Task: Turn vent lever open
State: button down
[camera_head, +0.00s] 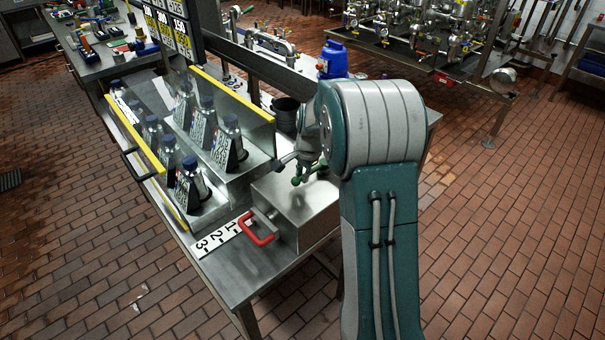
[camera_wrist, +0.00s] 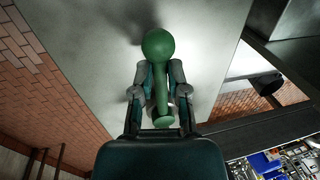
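The vent lever is a green lever with a round ball end (camera_wrist: 159,43). It stands at the top of a bare metal box (camera_head: 288,200), and its green end (camera_head: 297,181) shows in the head view just below my gripper (camera_head: 308,168). In the wrist view my gripper (camera_wrist: 160,80) has one finger on each side of the green stem, with the pads close against it. The ball sticks out beyond the fingertips. My arm and gripper hide part of the lever and its mount in the head view.
A red handle (camera_head: 258,236) sticks out at the box's front left, beside a numbered white strip (camera_head: 222,237). Left of the box stands a metal rack (camera_head: 240,163) with several bottles and yellow edges. A dark cup (camera_head: 286,113) and blue container (camera_head: 333,60) stand behind.

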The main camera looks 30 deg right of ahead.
jog(key=shift+s, duration=0.15)
jog(key=s+n, duration=0.1)
jog(key=s+d+n, duration=0.1)
jog(key=n, duration=0.1)
jog(key=shift+s+d+n+y, duration=0.15)
jog(key=shift+n+y, duration=0.15)
jog(key=s+d+n, duration=0.2)
jog(key=n, duration=0.1)
jog(key=shift+n+g+y, duration=0.3)
jog(key=shift+g, duration=0.1)
jog(key=d+n, duration=0.1)
jog(key=n, duration=0.1)
jog(key=s+d+n, duration=0.1)
jog(key=d+n, duration=0.1)
jog(key=shift+s+g, duration=0.2)
jog(key=shift+g, duration=0.2)
jog(key=shift+s+d+n+g, duration=0.15)
jog(key=shift+d+n, duration=0.55)
jog(key=shift+n, duration=0.35)
jog(key=shift+w+d+n+g, duration=0.15)
jog(key=shift+d+n, duration=0.55)
jog(key=shift+n, duration=0.35)
jog(key=c, duration=0.6)
grip_release()
jog(key=shift+c, duration=0.2)
